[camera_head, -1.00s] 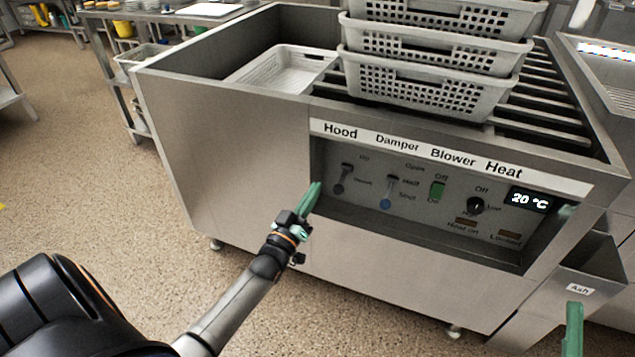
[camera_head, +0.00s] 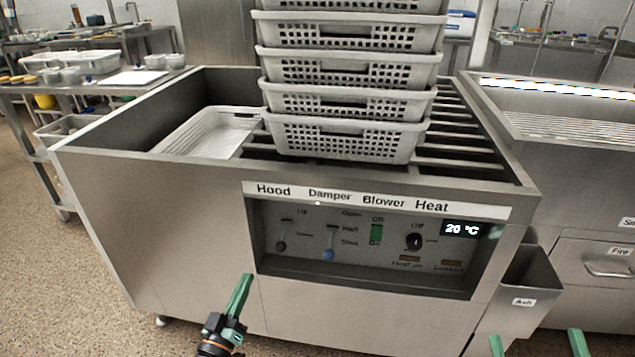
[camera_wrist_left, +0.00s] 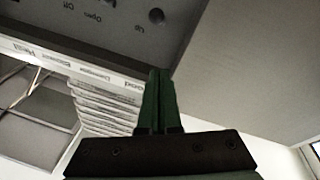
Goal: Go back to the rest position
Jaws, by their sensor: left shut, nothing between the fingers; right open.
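My left gripper (camera_head: 240,296) is at the lower middle of the head view, in front of the steel cabinet below its control panel (camera_head: 360,250). It is shut and empty, with its green fingers together, and they also show in the left wrist view (camera_wrist_left: 158,100). My right gripper (camera_head: 537,345) shows only its two green fingertips at the bottom right edge of the head view. They are spread apart with nothing between them. The panel carries a Hood lever, a Damper lever (camera_head: 329,253), a green Blower switch (camera_head: 376,233), a Heat knob (camera_head: 414,241) and a 20 °C display (camera_head: 464,229).
A stack of grey perforated baskets (camera_head: 345,137) stands on the bars of the cabinet (camera_head: 150,235). A white tray (camera_head: 207,134) lies inside at left. An Ash bin (camera_head: 525,300) juts out at right. A side table (camera_head: 120,82) holds containers. Floor at left is clear.

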